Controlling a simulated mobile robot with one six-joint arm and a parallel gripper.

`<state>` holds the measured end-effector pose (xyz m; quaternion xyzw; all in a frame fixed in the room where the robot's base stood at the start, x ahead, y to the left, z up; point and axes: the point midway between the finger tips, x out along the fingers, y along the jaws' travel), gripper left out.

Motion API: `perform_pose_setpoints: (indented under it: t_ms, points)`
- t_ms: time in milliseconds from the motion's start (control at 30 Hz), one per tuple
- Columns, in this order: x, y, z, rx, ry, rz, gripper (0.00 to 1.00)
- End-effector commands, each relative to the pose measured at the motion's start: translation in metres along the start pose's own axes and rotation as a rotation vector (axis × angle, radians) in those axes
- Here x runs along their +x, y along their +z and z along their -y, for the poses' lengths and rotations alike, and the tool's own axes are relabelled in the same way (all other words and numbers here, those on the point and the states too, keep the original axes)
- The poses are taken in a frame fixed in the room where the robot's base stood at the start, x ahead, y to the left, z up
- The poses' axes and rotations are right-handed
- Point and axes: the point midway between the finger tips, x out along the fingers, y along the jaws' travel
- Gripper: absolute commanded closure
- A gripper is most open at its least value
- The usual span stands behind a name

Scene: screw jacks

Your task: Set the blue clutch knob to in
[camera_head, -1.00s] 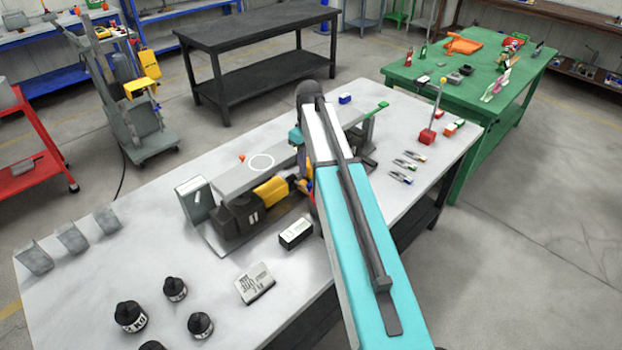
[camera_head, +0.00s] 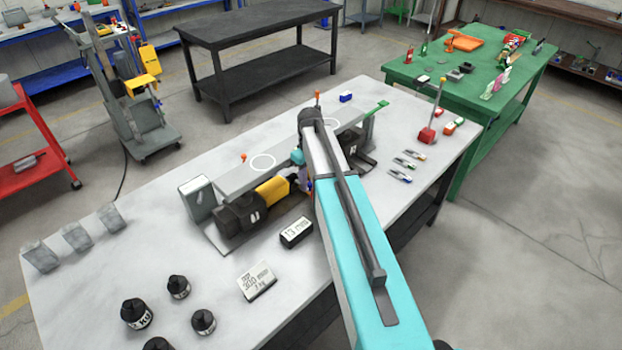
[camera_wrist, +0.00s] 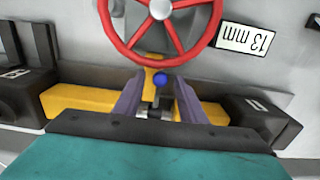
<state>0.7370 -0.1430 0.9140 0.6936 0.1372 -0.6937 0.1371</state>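The blue clutch knob (camera_wrist: 159,78) shows in the wrist view as a small round ball in front of the yellow middle part of the jack, just below the red handwheel (camera_wrist: 163,28). My gripper (camera_wrist: 158,90) has its two purple fingers apart, one on each side of the knob in the picture. I cannot tell whether either finger touches it. In the head view, my arm covers the handwheel and most of the middle of the jack. The jack's yellow body (camera_head: 272,190) and dark end block (camera_head: 240,216) show left of my arm.
A white block marked 13 mm (camera_head: 296,232) lies in front of the jack. A long grey plate (camera_head: 243,178) runs along the jack's back. Black weights (camera_head: 137,313) and a white block (camera_head: 257,281) lie at the front left. Small clips (camera_head: 403,163) lie at right.

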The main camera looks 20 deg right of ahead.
Motion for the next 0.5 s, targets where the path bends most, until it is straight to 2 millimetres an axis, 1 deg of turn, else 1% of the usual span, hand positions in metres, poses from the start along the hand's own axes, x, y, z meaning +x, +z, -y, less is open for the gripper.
perform_pose_setpoints:
  t_ms: [267,400,467,500]
  points:
    - [0.0006,0.0002,-0.0004,0.001,0.000,0.000,0.63]
    - [0.0005,0.0003,-0.0006,0.001,0.000,0.000,0.86]
    - [0.0005,0.0003,-0.0006,0.001,0.000,0.000,0.96]
    - [0.0004,0.0004,-0.0007,0.001,0.000,0.000,1.00]
